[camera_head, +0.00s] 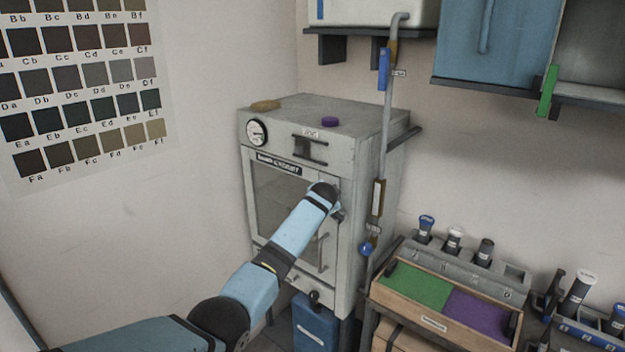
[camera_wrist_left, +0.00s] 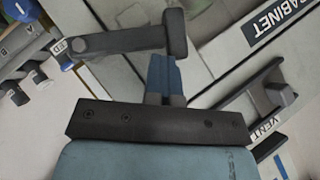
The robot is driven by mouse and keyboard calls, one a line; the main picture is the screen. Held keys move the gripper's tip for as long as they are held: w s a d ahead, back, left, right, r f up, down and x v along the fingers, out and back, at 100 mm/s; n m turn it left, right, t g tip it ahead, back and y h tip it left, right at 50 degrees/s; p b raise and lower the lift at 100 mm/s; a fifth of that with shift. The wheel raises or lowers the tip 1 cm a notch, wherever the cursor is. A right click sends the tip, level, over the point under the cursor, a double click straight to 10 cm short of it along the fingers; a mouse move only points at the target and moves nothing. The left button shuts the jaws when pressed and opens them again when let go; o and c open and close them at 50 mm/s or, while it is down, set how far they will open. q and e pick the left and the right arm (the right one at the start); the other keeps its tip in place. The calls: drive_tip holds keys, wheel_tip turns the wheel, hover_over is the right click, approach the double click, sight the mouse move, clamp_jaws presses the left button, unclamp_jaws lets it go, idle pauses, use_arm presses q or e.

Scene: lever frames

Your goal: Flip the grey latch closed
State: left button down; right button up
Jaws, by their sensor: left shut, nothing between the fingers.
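The grey latch (camera_wrist_left: 118,43) shows in the left wrist view as a dark grey bar, with a round pivot at its left and a thick upright handle at its right end. My left gripper (camera_wrist_left: 164,62) is shut and empty, its blue fingertips right beside the lower part of that handle. I cannot tell whether they touch. In the head view my left arm reaches to the upper right edge of the door of a grey cabinet (camera_head: 375,160). My wrist hides the fingertips and most of the latch there. My right gripper is not in view.
A vent handle (camera_head: 310,148) sits above the door, also near my gripper in the wrist view (camera_wrist_left: 262,98). A vertical pipe (camera_head: 385,130) with blue and brown levers runs close to the cabinet's right. A green and purple tray (camera_head: 432,319) stands lower right.

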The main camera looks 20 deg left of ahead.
use_arm(q)
drive_tip(key=s+a+r+b, duration=0.1)
drive_tip(key=s+a+r, duration=0.3)
drive_tip(key=s+r, duration=0.2)
drive_tip(key=shift+r, duration=0.85)
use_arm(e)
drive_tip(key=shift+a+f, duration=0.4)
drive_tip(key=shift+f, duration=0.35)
